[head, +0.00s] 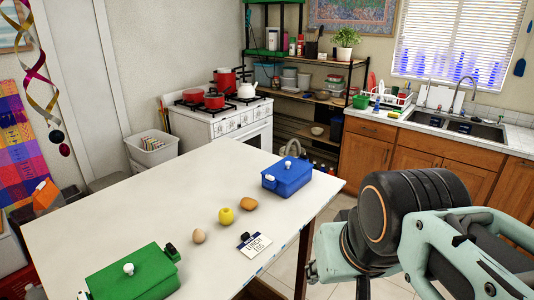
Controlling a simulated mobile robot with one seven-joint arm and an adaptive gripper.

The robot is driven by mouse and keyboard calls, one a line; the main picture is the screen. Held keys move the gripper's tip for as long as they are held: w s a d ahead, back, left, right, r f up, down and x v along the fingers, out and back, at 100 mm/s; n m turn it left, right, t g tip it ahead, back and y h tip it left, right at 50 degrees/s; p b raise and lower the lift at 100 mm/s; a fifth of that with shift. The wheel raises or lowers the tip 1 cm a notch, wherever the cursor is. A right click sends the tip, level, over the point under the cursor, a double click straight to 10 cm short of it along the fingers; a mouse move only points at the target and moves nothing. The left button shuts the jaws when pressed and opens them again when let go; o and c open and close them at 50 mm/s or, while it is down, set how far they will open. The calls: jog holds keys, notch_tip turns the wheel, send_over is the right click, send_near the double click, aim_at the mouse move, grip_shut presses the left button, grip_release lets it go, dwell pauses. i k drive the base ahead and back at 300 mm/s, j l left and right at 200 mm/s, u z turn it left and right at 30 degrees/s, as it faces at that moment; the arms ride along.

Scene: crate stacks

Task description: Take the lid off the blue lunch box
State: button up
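The blue lunch box (287,179) stands near the far right end of the white table. Its blue lid, with a white knob (288,164) on top, sits on the box. Part of my arm fills the lower right of the head view, in front of and to the right of the table. My gripper (335,262) is at the right, clear of the blue lunch box and not touching it. Its fingertips cannot be made out clearly, so I cannot tell whether it is open or shut.
The white table (130,205) also holds a green lunch box (135,277) with a white knob, an egg (199,236), a yellow apple (226,215), a brown potato-like item (249,204) and a "LUNCH EGG" card (255,245). A stove (225,125) stands behind.

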aim_at(286, 171)
jog(key=i+l, duration=0.55)
jog(key=i, duration=0.3)
jog(key=l+z, duration=0.05)
